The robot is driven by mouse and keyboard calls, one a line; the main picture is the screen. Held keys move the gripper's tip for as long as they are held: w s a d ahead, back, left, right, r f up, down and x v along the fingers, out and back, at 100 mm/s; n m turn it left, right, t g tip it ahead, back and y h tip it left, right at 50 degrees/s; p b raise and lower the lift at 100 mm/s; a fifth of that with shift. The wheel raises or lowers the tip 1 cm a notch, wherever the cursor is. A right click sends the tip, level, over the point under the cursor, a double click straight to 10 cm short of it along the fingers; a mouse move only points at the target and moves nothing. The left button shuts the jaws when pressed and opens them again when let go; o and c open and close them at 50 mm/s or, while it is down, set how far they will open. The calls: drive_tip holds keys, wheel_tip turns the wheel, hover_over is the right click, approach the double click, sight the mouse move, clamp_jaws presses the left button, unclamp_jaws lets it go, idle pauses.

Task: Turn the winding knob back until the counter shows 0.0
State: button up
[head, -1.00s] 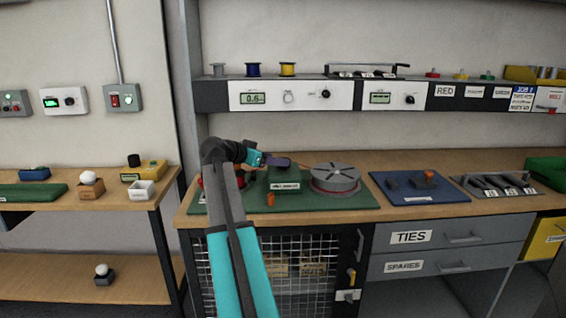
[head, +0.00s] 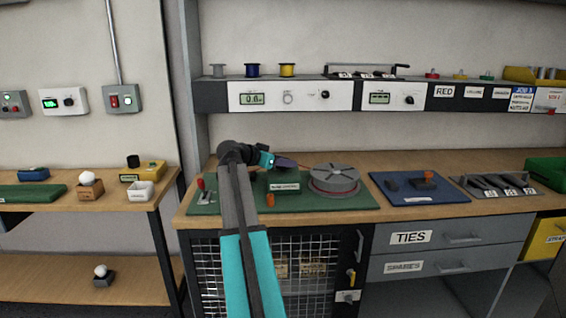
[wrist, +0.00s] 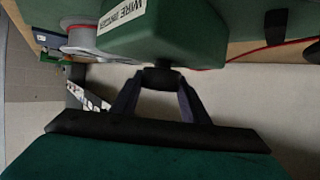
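The green winder box (head: 284,178) with a white label stands on the green mat (head: 340,203), and fills the top of the wrist view (wrist: 185,30). The black winding knob (wrist: 162,76) sticks out of the box in the wrist view; my arm hides it in the head view. My gripper (wrist: 161,82) has a finger on each side of the knob, with the tips seeming to touch it. In the head view my gripper (head: 285,163) is above and behind the box. The counter display (head: 252,99) on the shelf front appears to read 0.6, slightly blurred.
A grey reel (head: 334,179) with red wire sits right of the box. A red-handled lever (head: 201,185) and an orange peg (head: 269,200) are on the mat. A blue mat (head: 420,188) lies to the right. The shelf (head: 215,96) overhangs behind.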

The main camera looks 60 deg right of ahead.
drive_tip(key=c, duration=0.4)
drive_tip(key=shift+o, duration=0.2)
drive_tip(key=shift+s+a+n+t+p, duration=0.15)
drive_tip(key=shift+n+t+p, duration=0.15)
drive_tip(key=shift+n+t, duration=0.35)
drive_tip(key=shift+n+t, duration=0.45)
drive_tip(key=shift+t, duration=0.2)
drive_tip(key=n+t+p, duration=0.4)
drive_tip(key=t+p, duration=0.1)
drive_tip(key=shift+n, duration=0.3)
drive_tip(key=shift+n+t+y+p, duration=0.4)
drive_tip(key=shift+t+p, duration=0.1)
drive_tip(key=shift+p, duration=0.15)
drive_tip(key=shift+n+t+y+p, duration=0.6)
drive_tip(key=shift+n+t, duration=0.4)
drive_tip(key=shift+d+f+n+t+y+b, duration=0.1)
drive_tip(key=shift+n+t+y+b, duration=0.3)
drive_tip(key=shift+n+t, duration=0.15)
drive_tip(key=shift+d+f+n+t+y+b, duration=0.1)
drive_tip(key=shift+n+t+y+b, duration=0.2)
drive_tip(key=shift+n+t+y, duration=0.2)
